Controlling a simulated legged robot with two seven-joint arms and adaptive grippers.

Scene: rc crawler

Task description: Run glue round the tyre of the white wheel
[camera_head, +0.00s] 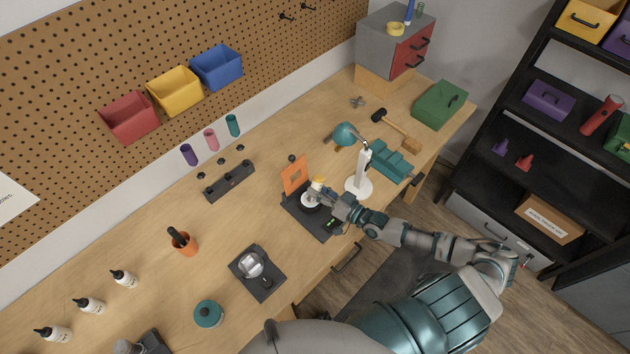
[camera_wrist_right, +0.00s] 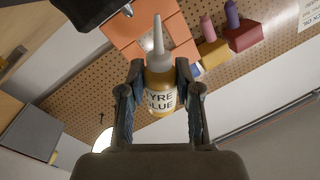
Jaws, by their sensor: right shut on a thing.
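The white wheel (camera_head: 310,202) with its dark tyre sits on a black stand plate (camera_head: 327,228) near the front edge of the bench, in front of an orange upright panel (camera_head: 295,175). My right gripper (camera_head: 322,192) is right at the wheel, partly covering it. It is shut on a glue bottle (camera_wrist_right: 161,88) with a white pointed nozzle, amber contents and a label reading "TYRE GLUE". The bottle's yellowish end (camera_head: 318,183) shows above the wheel in the head view. Whether the nozzle touches the tyre is hidden. My left gripper is not in view.
A white desk lamp (camera_head: 360,180) with a teal head stands just right of the wheel, close to my right arm. A black tray (camera_head: 258,272) lies to the left.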

